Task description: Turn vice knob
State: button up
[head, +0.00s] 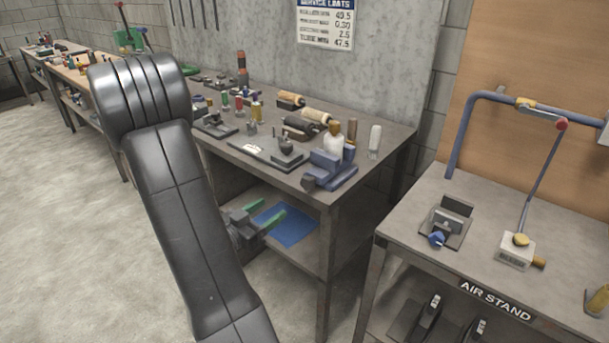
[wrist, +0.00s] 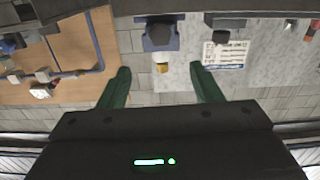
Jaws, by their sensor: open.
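A blue vice (head: 332,168) stands at the front right corner of the middle bench, with a dark round knob (head: 308,183) facing the front. The vice also shows in the wrist view (wrist: 160,30), top centre. A smaller grey vice-like device (head: 448,222) with a blue knob (head: 436,240) sits on the air stand at the right. I cannot tell which knob is meant. My gripper (head: 258,215) is low in front of the bench, below and left of the blue vice. Its green fingers are apart and empty; both show in the wrist view (wrist: 161,85).
The bench top (head: 375,135) holds several small tools and bottles. Its lower shelf carries a blue sheet (head: 286,224), behind my gripper in the picture. The air stand (head: 400,220) holds a blue pipe frame (head: 480,97) and a white block (head: 515,250). Open floor lies left.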

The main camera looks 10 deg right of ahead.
aim_at(305, 184)
jog(key=p+x, duration=0.1)
jog(key=x, duration=1.2)
jog(key=shift+w+d, duration=0.2)
jog(key=shift+d, duration=0.05)
jog(key=c, duration=1)
jog(key=m+b, duration=0.1)
jog(key=b, duration=0.1)
jog(key=shift+f+b, duration=0.3)
jog(key=shift+b, duration=0.1)
jog(key=m+b, duration=0.3)
jog(key=shift+b, duration=0.3)
jog(key=shift+r+m, duration=0.25)
jog(key=shift+m, duration=0.15)
